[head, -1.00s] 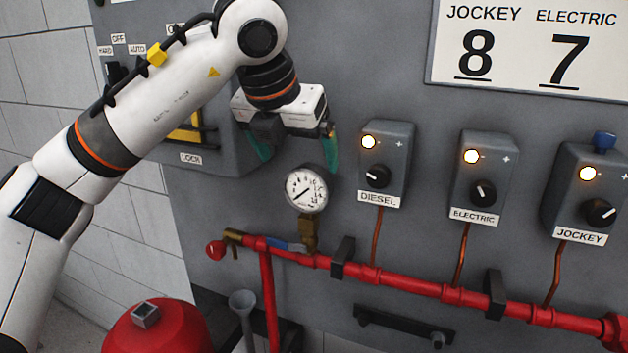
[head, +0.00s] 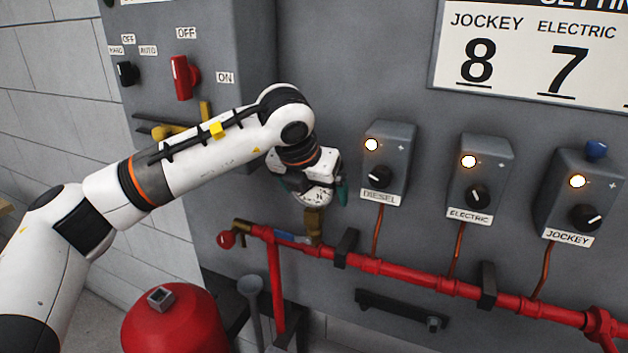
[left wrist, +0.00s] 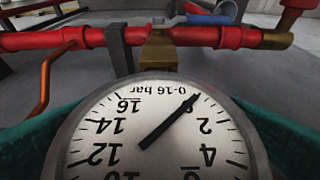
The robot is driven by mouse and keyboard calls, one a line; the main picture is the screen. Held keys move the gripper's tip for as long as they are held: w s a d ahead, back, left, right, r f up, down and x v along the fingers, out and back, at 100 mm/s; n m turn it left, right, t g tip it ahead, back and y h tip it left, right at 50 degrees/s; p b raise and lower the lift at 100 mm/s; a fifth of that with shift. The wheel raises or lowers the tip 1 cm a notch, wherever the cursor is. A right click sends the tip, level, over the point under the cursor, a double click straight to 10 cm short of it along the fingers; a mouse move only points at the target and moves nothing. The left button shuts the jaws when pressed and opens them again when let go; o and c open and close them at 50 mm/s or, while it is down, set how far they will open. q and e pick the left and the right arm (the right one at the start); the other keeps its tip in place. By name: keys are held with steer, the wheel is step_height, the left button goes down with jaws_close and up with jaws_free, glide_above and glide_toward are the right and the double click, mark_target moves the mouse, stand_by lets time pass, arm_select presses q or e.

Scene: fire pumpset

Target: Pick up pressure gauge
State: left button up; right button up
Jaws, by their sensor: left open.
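The pressure gauge (head: 318,195) has a round white dial and stands on a brass fitting (head: 313,222) above the red pipe. In the head view my left gripper (head: 317,190) is at the gauge and hides its upper part. In the left wrist view the gauge dial (left wrist: 150,135) fills the lower middle, upside down, marked 0-16 bar. The green fingertips show on both sides of the dial, left (left wrist: 30,150) and right (left wrist: 285,135). The gripper is open around the gauge; contact cannot be told. My right gripper is not in view.
The red pipe (head: 400,272) runs along the grey panel below the gauge, with a blue-handled valve (head: 290,237) close by. The DIESEL switch box (head: 388,160) stands just right of the gripper. A red tank (head: 178,325) is at lower left.

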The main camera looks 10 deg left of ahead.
arm_select(q)
steer(key=c, duration=1.2)
